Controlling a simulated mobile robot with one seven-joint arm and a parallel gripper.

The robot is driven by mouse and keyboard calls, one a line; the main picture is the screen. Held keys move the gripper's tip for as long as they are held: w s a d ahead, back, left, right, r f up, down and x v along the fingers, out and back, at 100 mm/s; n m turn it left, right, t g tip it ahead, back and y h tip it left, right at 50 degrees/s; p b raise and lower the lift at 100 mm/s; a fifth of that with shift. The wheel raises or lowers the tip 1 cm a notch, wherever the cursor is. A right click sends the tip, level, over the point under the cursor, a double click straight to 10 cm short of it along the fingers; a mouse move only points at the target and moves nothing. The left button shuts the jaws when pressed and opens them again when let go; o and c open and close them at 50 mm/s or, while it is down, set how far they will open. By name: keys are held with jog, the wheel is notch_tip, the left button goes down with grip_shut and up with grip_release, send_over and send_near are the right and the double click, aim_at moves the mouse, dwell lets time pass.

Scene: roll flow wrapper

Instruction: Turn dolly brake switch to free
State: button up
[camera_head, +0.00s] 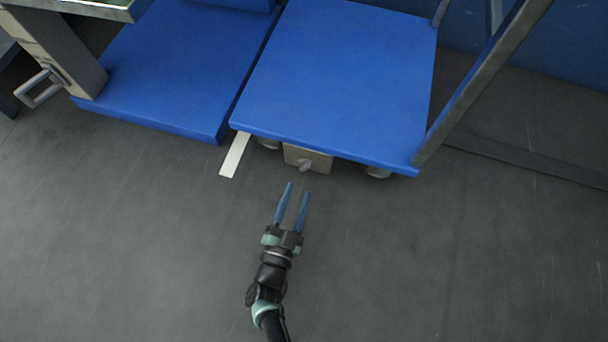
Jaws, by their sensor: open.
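The dolly (345,75) has a flat blue deck and stands at the upper middle of the head view. A tan box (296,154) sits under its front edge, with a small grey knob, the brake switch (305,165), on its front. Which setting the switch is in cannot be told. My gripper (298,187) has two long blue fingers, apart and empty. The fingertips point at the switch from the front, a short gap away and not visibly touching it.
Dolly wheels (377,172) show under the front edge. A grey upright frame (480,85) rises at the dolly's right. A second blue platform (175,75) lies close on the left. A white floor strip (235,155) is beside the dolly. The dark floor (450,260) in front is clear.

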aim_at(306, 169)
jog(key=b+x, duration=0.2)
jog(key=x, duration=0.2)
jog(key=shift+w+d+f, duration=0.15)
jog(key=shift+w, duration=0.2)
jog(key=shift+w+d, duration=0.2)
jog(key=shift+w, duration=0.5)
jog(key=shift+c, duration=0.3)
grip_shut()
